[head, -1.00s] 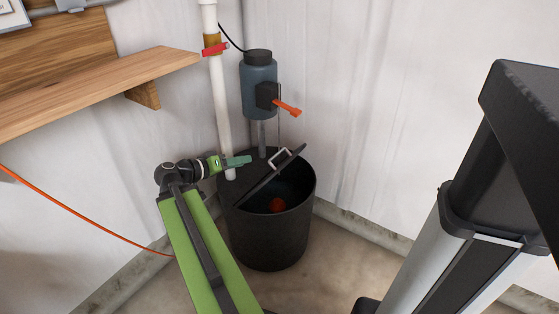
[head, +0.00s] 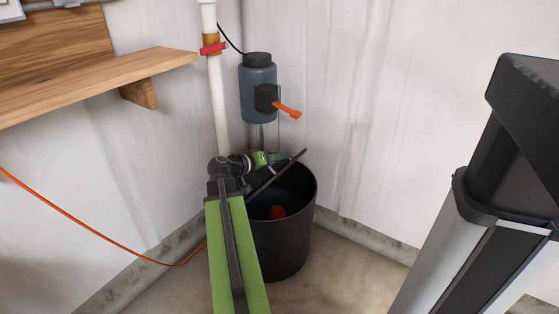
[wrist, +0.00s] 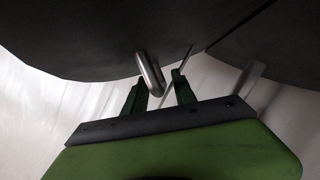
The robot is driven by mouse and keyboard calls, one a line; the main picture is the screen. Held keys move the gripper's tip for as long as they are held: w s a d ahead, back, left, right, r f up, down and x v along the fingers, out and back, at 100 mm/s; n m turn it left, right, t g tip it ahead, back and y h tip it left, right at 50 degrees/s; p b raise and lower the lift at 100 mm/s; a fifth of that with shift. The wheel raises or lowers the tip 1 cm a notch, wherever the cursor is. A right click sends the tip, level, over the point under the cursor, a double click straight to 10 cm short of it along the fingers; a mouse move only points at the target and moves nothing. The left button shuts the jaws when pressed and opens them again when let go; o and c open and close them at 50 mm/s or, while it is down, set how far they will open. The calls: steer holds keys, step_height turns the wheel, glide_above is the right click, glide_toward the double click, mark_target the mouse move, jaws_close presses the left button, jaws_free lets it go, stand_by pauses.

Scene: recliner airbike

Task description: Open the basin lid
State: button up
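The basin (head: 285,240) is a black round tub on the floor in the corner. In the wrist view the metal handle (wrist: 148,75) reaches down between my two green fingertips (wrist: 158,88), nearer the left one. The fingers are apart, and I cannot tell whether either touches the handle. The lid's dark surface (wrist: 75,40) fills the upper left of that view.
A white pipe (head: 220,100) with a red valve handle (head: 213,48) rises behind my arm. A blue-grey canister (head: 258,90) with an orange lever (head: 287,110) hangs above the basin. A wooden shelf (head: 90,90) is at left. An orange cord (head: 90,232) crosses the left wall.

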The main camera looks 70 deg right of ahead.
steer(key=shift+s+d, duration=0.1)
jaws_close()
stand_by(1.4)
